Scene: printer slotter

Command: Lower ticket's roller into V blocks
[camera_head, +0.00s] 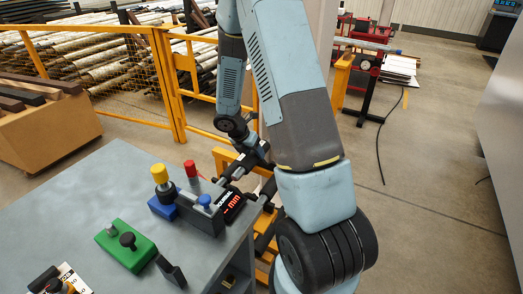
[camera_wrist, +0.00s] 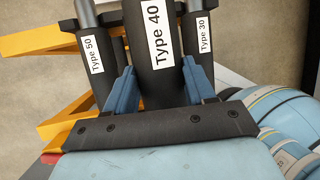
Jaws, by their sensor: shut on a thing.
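In the wrist view my gripper (camera_wrist: 160,72) has its two blue fingers on either side of a thick dark roller labelled Type 40 (camera_wrist: 155,35) and is shut on it. A roller labelled Type 50 (camera_wrist: 93,60) is to its left and a roller labelled Type 30 (camera_wrist: 204,45) to its right. These two lie beside the fingers. An orange rack (camera_wrist: 45,42) shows under the rollers. In the head view the gripper end of my arm is low behind the bench and partly hidden. I cannot clearly make out V blocks or a readable ticket.
A yellow fence (camera_head: 165,80) stands behind. Open floor (camera_head: 435,150) and a red cart (camera_head: 355,35) are to the right.

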